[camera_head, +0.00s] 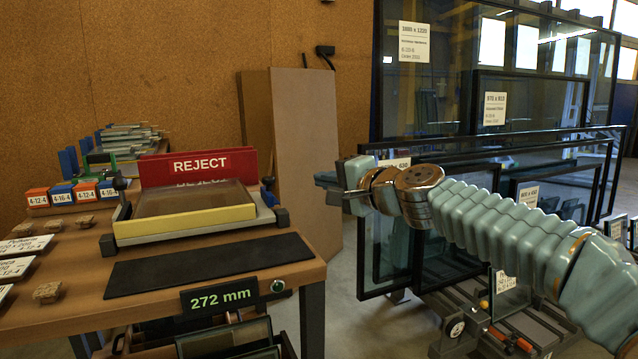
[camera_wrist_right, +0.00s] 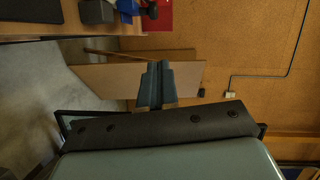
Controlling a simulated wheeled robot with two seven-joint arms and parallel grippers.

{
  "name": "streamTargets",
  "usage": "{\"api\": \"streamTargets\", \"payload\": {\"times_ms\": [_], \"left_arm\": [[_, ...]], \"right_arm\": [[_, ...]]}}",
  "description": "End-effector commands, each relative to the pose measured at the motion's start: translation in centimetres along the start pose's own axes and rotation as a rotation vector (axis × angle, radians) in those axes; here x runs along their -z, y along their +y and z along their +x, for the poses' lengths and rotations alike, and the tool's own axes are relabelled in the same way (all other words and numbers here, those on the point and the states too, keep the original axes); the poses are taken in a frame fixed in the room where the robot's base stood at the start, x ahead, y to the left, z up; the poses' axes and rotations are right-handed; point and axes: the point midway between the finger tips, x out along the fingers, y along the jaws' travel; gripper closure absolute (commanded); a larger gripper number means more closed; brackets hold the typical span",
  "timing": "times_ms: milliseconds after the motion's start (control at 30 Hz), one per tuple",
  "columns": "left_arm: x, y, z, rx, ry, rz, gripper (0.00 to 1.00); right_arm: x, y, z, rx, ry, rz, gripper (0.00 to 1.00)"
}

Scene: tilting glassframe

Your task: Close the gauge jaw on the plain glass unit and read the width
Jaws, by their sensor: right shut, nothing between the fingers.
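The gauge (camera_head: 265,214) sits on the wooden bench, a grey frame with dark end blocks and a yellow bar (camera_head: 185,226) along its front. A flat, brownish see-through panel (camera_head: 190,200), which looks like a glass unit, lies in it behind the yellow bar. I cannot tell whether the bar touches the panel. The readout (camera_head: 220,296) on the bench front shows 272 mm. My right gripper (camera_head: 328,188) is shut and empty, in the air right of the gauge. Its fingers also show together in the wrist view (camera_wrist_right: 156,84). My left gripper is out of view.
A red REJECT panel (camera_head: 200,166) stands behind the gauge. A black mat (camera_head: 205,265) lies in front of it. Coloured blocks (camera_head: 72,194) and paper labels (camera_head: 20,246) are at the left. Glass frames (camera_head: 490,100) stand at the right, and panes sit in a rack (camera_head: 225,338) below.

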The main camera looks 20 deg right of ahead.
Motion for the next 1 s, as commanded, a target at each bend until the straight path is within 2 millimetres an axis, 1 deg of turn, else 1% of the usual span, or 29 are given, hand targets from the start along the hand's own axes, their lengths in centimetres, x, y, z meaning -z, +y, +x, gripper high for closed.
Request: {"api": "streamTargets", "payload": {"times_ms": [33,200,300,400,500,633,1000], "left_arm": [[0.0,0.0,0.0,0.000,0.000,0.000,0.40],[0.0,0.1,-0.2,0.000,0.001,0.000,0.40],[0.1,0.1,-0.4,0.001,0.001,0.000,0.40],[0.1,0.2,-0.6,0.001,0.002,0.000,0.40],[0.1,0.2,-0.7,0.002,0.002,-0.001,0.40],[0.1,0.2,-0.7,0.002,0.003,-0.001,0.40],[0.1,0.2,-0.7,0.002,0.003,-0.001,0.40]], "right_arm": [[-0.1,0.1,1.2,-0.003,-0.002,0.000,1.00],[-0.1,0.1,5.0,-0.004,-0.003,-0.001,1.00],[-0.1,0.1,7.0,-0.003,-0.001,-0.001,1.00],[-1.2,0.0,8.2,-0.003,-0.004,-0.002,1.00],[-2.1,0.1,9.0,-0.003,-0.002,-0.002,1.00],[-2.7,0.1,9.7,-0.002,-0.002,-0.002,1.00],[-2.9,0.1,9.8,-0.002,0.000,-0.002,1.00]]}}
